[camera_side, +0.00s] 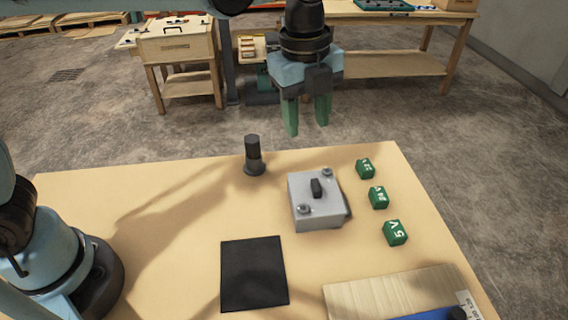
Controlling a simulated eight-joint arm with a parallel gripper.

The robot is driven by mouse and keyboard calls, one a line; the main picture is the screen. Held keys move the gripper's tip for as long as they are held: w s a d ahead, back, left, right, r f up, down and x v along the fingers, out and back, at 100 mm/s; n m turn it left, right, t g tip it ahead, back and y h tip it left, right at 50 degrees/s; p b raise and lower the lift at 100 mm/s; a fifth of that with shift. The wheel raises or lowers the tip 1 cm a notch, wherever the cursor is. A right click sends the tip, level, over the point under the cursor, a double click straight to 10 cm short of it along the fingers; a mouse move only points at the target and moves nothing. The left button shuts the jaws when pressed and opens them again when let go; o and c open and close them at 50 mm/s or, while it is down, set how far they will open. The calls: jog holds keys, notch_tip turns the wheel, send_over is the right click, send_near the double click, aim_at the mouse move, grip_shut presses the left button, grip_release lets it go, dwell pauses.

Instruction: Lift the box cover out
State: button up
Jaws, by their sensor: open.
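A grey box (305,218) sits on the tan table, with a light grey cover (318,203) on top. The cover has a dark upright handle (316,187) in its middle and round metal screw-like parts at two opposite corners. My gripper (307,128) points down with green fingers apart, empty. It shows above the far edge of the table in the picture, above the box and clear of it. The inside of the box is hidden by the cover.
A dark cylinder (254,156) stands left of the box. Several green labelled cubes (378,197) line the right side. A black mat (254,273) lies in front. A wooden board (385,298) and a blue item (432,314) are at front right. The left-middle table is clear.

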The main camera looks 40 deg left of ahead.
aim_at(317, 184)
jog(key=d+f+m, duration=0.1)
jog(key=f, duration=0.3)
jog(key=d+f+m, duration=0.1)
jog(key=f, duration=0.3)
jog(key=d+f+m, duration=0.1)
jog(key=f, duration=0.4)
jog(key=shift+g, duration=0.4)
jog(key=shift+c, duration=0.3)
grip_shut()
